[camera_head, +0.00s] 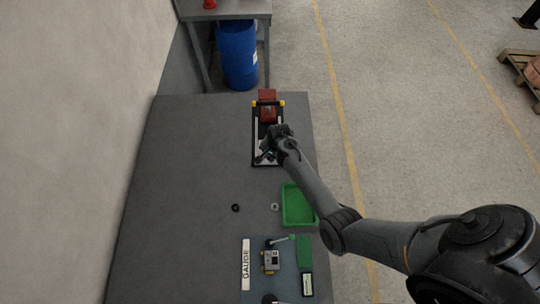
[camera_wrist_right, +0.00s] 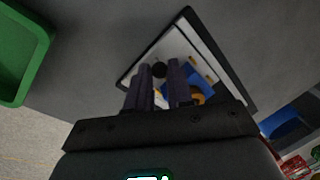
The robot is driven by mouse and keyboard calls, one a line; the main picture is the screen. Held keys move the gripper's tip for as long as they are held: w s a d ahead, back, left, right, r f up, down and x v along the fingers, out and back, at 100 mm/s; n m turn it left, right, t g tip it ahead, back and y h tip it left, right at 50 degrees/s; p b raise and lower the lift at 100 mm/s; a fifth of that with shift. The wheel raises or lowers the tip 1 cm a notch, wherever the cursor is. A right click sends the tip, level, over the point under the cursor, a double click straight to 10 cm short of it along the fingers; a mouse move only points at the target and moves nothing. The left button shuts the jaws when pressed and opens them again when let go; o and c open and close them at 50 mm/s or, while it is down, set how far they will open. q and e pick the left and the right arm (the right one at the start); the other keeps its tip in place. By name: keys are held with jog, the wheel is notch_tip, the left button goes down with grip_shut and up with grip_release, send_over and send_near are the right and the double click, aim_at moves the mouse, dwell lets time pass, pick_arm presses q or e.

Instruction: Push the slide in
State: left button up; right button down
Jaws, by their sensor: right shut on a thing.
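The slide fixture (camera_head: 254,150) is a black-edged frame with pale rails on the grey table, with a red block (camera_head: 267,105) and yellow corner parts at its far end. My right gripper (camera_head: 266,156) is over the near part of the fixture and hides much of it. In the right wrist view, my right gripper's fingers (camera_wrist_right: 160,84) are close together at a dark round knob (camera_wrist_right: 159,69) above the pale plate and are shut on it. A blue part with an orange ring (camera_wrist_right: 197,95) sits beside the fingers, partly hidden. My left gripper is not in view.
A green tray (camera_head: 285,205) lies nearer on the right side of the table. A black ring (camera_head: 236,208) and a pale ring (camera_head: 275,207) lie left of it. A gauge station (camera_head: 254,290) is at the front. The table's left side is clear.

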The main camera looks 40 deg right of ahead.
jog(key=w+d+b, duration=0.4)
jog(key=w, duration=0.1)
jog(key=shift+w+d+f, duration=0.2)
jog(key=shift+d, duration=0.05)
jog(key=shift+w+d+r, duration=0.15)
jog(key=shift+w+d, duration=0.2)
jog(key=shift+w, duration=0.05)
jog(key=shift+a, duration=0.1)
jog(key=c, duration=1.1)
grip_release()
jog(key=shift+o, duration=0.4)
jog(key=shift+r, duration=0.1)
